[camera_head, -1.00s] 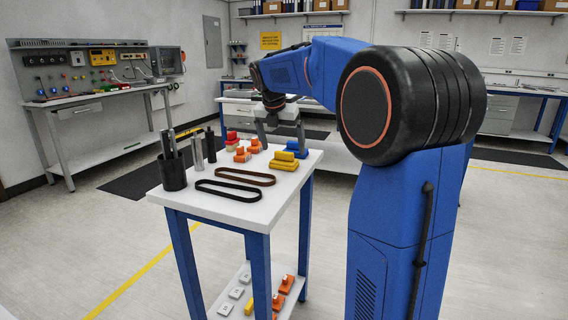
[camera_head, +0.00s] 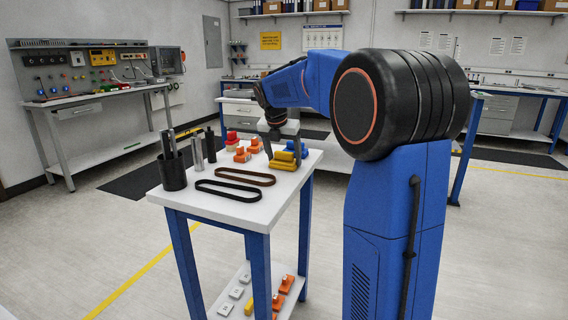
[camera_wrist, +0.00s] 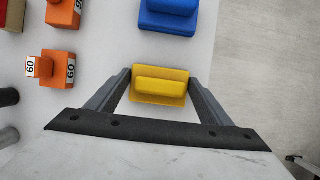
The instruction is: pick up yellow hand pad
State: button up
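The yellow hand pad (camera_wrist: 160,90) is a two-step block with a narrower raised bar on a wider base. It lies on the white table top, and in the head view the yellow hand pad (camera_head: 281,166) is near the table's right edge. My gripper (camera_wrist: 161,75) is open above it, pointing down, with one finger beside each short end of the pad. The gaps at the fingertips look very small; I cannot tell whether they touch. In the head view my gripper (camera_head: 285,155) partly covers the pad.
A blue pad (camera_wrist: 168,14) lies just behind the yellow one. Orange blocks (camera_wrist: 58,68) marked 60 lie to the left.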

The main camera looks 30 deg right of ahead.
aim_at(284, 152)
jog(key=shift+c, duration=0.4)
notch_tip(284, 152, up, 10)
jog(key=shift+r, duration=0.1)
dwell(0.5)
